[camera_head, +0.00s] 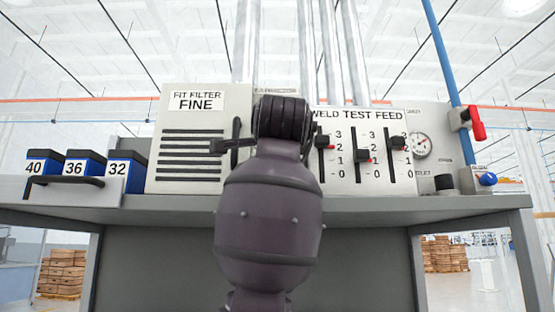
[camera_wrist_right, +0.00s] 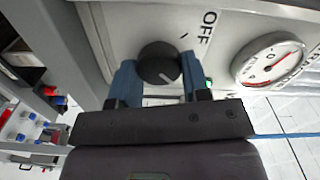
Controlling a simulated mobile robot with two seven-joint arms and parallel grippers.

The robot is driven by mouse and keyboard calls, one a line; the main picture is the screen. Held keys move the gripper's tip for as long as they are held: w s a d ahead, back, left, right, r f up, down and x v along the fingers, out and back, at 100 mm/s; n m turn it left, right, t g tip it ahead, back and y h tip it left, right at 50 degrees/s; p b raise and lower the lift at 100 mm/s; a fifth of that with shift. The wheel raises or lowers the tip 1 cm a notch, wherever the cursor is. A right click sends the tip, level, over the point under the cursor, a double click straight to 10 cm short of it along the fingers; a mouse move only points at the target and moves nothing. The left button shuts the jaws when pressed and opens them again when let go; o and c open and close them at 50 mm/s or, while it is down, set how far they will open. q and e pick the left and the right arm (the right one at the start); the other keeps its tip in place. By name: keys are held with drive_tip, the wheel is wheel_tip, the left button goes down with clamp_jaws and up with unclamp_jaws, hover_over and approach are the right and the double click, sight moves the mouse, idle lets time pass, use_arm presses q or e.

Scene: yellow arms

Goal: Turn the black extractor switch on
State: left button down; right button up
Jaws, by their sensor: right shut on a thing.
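The black extractor switch (camera_wrist_right: 160,63) is a round knob on a pale panel in the right wrist view. A white pointer line on its face points to the lower right. The word OFF (camera_wrist_right: 208,27) is printed above and to the right of it. My right gripper (camera_wrist_right: 160,82) has its two blue fingers on either side of the knob and is shut on it. In the head view my dark right arm rises in the middle and hides the switch and the fingertips. My left gripper is not in view.
A round gauge (camera_wrist_right: 270,62) sits close to the right of the knob. In the head view the FIT FILTER cabinet (camera_head: 196,165) stands left of my arm, and the WELD TEST FEED panel with sliders (camera_head: 363,157) is right. Numbered blue-black boxes (camera_head: 85,166) stand at the left.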

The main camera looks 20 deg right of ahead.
drive_tip(key=o, duration=0.9)
drive_tip(key=shift+o, duration=0.2)
drive_tip(key=b+v, duration=0.2)
drive_tip(key=v, duration=0.8)
drive_tip(key=shift+s, duration=0.4)
drive_tip(key=shift+a, duration=0.1)
